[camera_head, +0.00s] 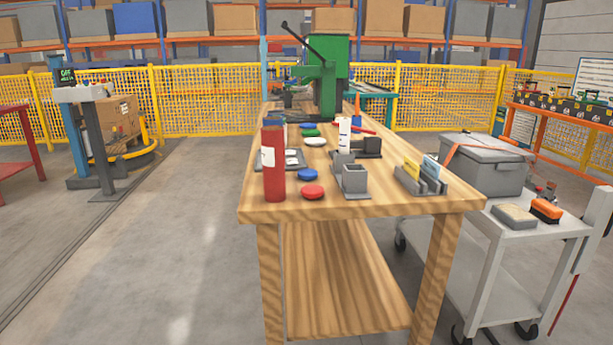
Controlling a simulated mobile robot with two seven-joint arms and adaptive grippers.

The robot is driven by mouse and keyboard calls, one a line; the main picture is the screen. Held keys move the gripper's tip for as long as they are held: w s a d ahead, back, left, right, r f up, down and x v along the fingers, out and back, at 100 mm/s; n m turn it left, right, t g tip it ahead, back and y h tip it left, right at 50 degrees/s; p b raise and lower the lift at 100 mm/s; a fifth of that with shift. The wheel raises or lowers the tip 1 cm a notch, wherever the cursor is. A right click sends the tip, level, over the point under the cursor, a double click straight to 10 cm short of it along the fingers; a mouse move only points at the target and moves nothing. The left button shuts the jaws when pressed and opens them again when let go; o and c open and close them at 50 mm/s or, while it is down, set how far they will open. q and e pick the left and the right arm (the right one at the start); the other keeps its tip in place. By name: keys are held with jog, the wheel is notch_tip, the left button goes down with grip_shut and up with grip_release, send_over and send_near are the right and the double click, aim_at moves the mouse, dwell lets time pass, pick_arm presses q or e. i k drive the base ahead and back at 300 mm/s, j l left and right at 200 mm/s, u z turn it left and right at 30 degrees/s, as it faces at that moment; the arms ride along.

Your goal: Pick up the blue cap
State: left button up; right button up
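A blue cap (307,174) lies flat on the wooden workbench (390,207), just behind a red cap (313,192) and to the right of a red cylinder (273,175). Another small blue round thing (307,125) lies farther back on the bench, with a green cap (310,133) and a white cap (315,142) in front of it. Neither of my grippers shows in the head view.
Grey square holders (355,180) stand right of the blue cap. A card holder (420,182) is near the right edge. A green press (328,78) stands at the back. A grey cart (480,262) is right of the bench; the floor (170,250) to the left is clear.

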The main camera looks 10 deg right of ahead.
aim_at(308, 174)
jog(key=j+z, duration=0.25)
jog(key=j, duration=0.4)
jog(key=j+z, duration=0.25)
jog(key=j, duration=0.45)
